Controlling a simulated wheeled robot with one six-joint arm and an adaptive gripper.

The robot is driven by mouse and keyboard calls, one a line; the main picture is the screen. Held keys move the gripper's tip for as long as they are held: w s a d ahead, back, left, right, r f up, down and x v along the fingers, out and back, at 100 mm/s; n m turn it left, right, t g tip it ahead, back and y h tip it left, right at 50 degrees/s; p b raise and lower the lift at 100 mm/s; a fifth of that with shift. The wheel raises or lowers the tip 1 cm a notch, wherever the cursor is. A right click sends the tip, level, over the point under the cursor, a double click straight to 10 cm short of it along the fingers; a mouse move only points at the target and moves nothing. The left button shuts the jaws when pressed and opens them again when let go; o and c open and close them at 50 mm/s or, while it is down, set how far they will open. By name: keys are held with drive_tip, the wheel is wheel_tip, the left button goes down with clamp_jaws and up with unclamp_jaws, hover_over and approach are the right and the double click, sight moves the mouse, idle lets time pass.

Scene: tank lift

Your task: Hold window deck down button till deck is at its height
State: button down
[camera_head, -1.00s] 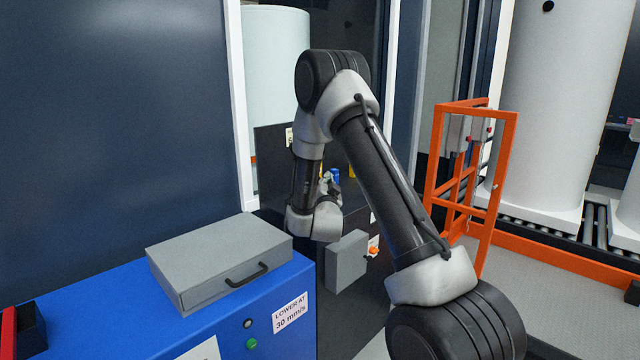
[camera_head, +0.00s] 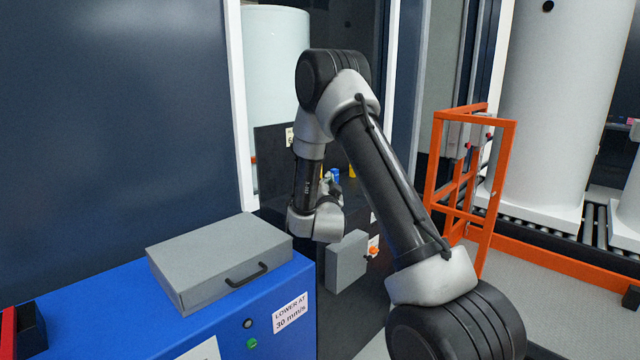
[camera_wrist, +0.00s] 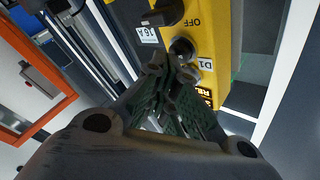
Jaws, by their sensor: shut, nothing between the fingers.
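In the wrist view a yellow panel (camera_wrist: 212,40) fills the top middle. It carries a black rotary switch (camera_wrist: 162,14) near the word OFF and a round dark button (camera_wrist: 182,47) beside a label that reads D1. My gripper (camera_wrist: 172,66) is shut and empty, its fingertips just short of or at this button; I cannot tell whether they touch it. I cannot read a marking for window deck down. The deck cannot be made out.
A blue cabinet (camera_head: 150,320) with a grey drawer box (camera_head: 220,250) and a "LOWER AT 30 mm/s" label (camera_head: 291,311) stands at lower left. A grey box (camera_head: 346,262) is below my wrist. An orange rail frame (camera_head: 480,190) and white tanks (camera_head: 555,100) are right.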

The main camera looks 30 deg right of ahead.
drive_tip(key=shift+s+d, duration=0.25)
drive_tip(key=shift+s, duration=0.45)
drive_tip(key=s, duration=0.1)
drive_tip(key=s+d, duration=0.1)
drive_tip(key=s, duration=0.2)
drive_tip(key=shift+s+d, duration=0.35)
idle(0.6)
